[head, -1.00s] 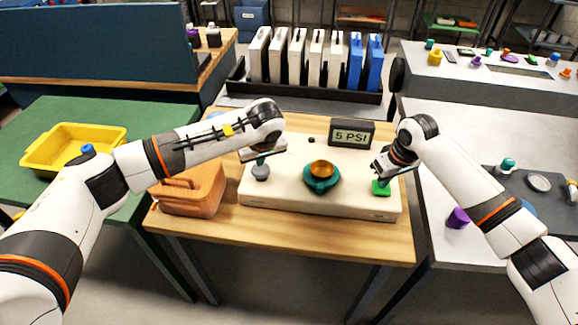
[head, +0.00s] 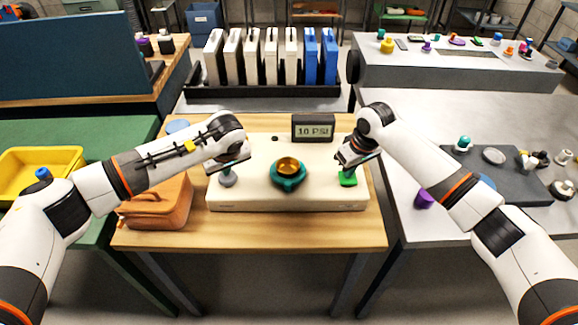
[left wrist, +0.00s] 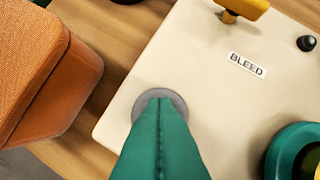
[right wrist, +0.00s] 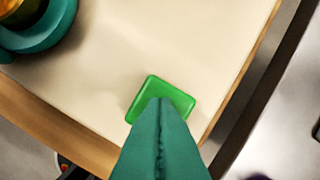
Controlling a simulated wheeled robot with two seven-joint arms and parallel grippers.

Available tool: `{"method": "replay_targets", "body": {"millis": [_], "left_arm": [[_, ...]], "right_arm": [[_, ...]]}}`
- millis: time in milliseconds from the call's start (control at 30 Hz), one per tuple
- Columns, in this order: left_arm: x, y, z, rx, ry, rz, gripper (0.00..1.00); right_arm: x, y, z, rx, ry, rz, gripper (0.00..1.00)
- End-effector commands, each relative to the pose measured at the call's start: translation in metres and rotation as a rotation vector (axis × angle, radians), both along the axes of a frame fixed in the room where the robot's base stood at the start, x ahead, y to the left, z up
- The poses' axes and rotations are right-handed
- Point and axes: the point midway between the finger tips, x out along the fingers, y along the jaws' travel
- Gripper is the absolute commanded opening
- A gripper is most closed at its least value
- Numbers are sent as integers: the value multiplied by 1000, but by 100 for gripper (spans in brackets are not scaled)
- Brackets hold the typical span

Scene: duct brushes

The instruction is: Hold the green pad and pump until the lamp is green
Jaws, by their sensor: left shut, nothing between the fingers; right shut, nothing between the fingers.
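A cream pump box (head: 300,200) stands on the wooden table. The green pad (head: 348,178) is at its right end and shows as a green square in the right wrist view (right wrist: 150,88). My right gripper (head: 350,167) is shut, tips down on or just over the pad. A grey round button (head: 227,179) is at the left end. My left gripper (head: 228,167) is shut, tips on or just over it; it hides most of the button in the left wrist view (left wrist: 178,99). The lamp (head: 288,166) is an amber dome in a teal ring. The display (head: 313,128) reads 10 PSI.
An orange-brown bag (head: 155,205) sits beside the box's left end. A yellow lever (left wrist: 240,10), a BLEED label (left wrist: 246,64) and a black knob (left wrist: 306,43) are on the box top. A yellow tray (head: 40,170) is on the green table.

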Motion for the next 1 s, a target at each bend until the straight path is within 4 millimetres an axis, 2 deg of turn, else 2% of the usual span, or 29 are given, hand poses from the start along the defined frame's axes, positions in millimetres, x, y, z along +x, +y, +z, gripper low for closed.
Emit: {"method": "replay_targets", "body": {"millis": [267, 633, 1000], "left_arm": [[-1, 0, 1, 2, 4, -1, 0], [-1, 0, 20, 1, 3, 0, 0], [-1, 0, 22, 1, 3, 0, 0]], "right_arm": [[-1, 0, -1, -1, 2, 0, 0], [-1, 0, -1, -1, 2, 0, 0], [0, 0, -1, -1, 2, 0, 0]]}}
